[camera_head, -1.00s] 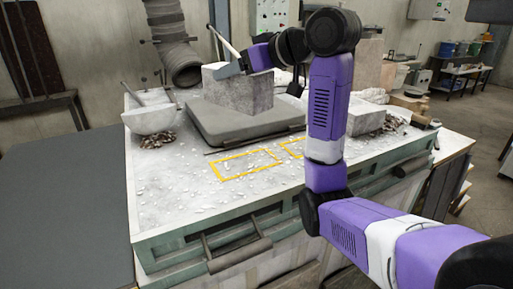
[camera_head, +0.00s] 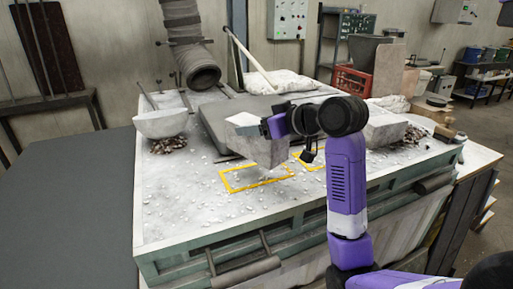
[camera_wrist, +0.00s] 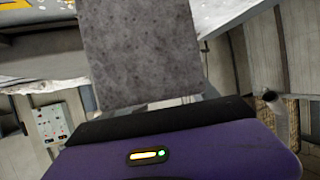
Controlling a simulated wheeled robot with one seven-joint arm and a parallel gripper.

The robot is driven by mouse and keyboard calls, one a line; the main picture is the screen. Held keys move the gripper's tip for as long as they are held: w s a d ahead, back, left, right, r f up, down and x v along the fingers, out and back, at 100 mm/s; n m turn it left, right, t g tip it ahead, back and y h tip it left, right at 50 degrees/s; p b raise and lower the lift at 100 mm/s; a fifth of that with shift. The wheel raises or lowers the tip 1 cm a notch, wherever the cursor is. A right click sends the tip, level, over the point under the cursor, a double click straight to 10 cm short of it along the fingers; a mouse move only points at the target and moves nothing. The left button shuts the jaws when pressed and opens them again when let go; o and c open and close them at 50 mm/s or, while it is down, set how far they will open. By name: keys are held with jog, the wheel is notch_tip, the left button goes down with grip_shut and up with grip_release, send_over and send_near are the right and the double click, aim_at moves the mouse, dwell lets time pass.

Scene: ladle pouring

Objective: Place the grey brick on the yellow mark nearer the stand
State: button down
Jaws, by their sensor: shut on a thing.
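In the head view the brick overlaps the front edge of a dark grey slab and the rear of the left yellow mark (camera_head: 226,182). I cannot tell whether it touches the table. The right yellow mark (camera_head: 298,156) is partly hidden behind my arm. In the wrist view the brick (camera_wrist: 140,50) fills the upper middle, against my gripper. Which thing is the stand is unclear; the dark grey slab (camera_head: 218,128) lies behind the marks.
A pale bowl (camera_head: 160,124) sits over dark rubble at the left. A pale sack (camera_head: 280,82) and a duct (camera_head: 195,60) are behind. The table's front left is clear apart from white chips.

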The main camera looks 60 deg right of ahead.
aim_at(281, 148)
jog(key=shift+f, duration=3.3)
jog(key=shift+c, duration=1.1)
grip_release()
jog(key=shift+f, duration=0.2)
jog(key=b+v, duration=0.1)
jog(key=v, duration=1.1)
